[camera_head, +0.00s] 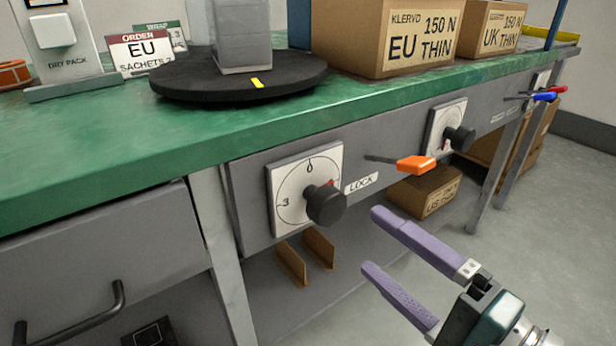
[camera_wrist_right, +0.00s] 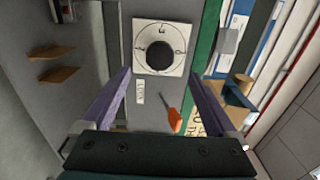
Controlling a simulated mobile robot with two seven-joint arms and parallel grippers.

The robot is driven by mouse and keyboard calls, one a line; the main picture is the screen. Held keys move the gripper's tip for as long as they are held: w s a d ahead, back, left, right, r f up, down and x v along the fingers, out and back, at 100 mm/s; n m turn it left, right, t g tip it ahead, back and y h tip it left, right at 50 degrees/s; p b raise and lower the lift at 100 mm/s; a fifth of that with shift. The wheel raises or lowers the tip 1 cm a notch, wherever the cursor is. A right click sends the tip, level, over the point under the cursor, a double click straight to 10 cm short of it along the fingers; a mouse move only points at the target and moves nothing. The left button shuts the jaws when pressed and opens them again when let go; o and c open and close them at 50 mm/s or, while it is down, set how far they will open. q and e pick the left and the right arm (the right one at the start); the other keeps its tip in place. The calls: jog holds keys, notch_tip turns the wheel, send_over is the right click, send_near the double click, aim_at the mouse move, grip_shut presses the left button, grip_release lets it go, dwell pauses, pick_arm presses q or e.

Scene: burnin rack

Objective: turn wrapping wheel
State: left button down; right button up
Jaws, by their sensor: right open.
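The wrapping wheel appears to be the black round turntable (camera_head: 238,78) on the green bench top, with a yellow mark on its rim and a grey block standing on it. On the bench front, a white dial plate (camera_head: 290,197) carries a black knob (camera_head: 327,204); the knob also shows in the right wrist view (camera_wrist_right: 160,55). An orange-handled lever (camera_head: 416,165) sits to its right, beside a "LOCK" label. My right gripper (camera_head: 368,238) is open and empty, in front of the panel, right of and below the knob. My left gripper is not in view.
A second dial with a black knob (camera_head: 459,138) and red and blue levers (camera_head: 545,95) are further right. Cartons (camera_head: 390,40) stand on the green bench (camera_head: 110,150). A drawer handle (camera_head: 75,322) projects at lower left.

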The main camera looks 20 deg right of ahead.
aim_at(334, 214)
jog(key=w+a+n+b, duration=0.1)
jog(key=w+n+b, duration=0.1)
jog(key=n, duration=0.4)
jog(key=w+a+n+b, duration=0.1)
jog(key=w+n+b, duration=0.2)
jog(key=n+b, duration=0.2)
jog(key=w+a+n+b, duration=0.1)
jog(key=w+n+b, duration=0.2)
jog(key=n, duration=0.4)
jog(key=shift+w+f+n, duration=0.2)
jog(key=shift+n, duration=0.1)
jog(key=shift+w+a, duration=0.2)
jog(key=shift+w, duration=0.35)
jog(key=shift+r, duration=0.1)
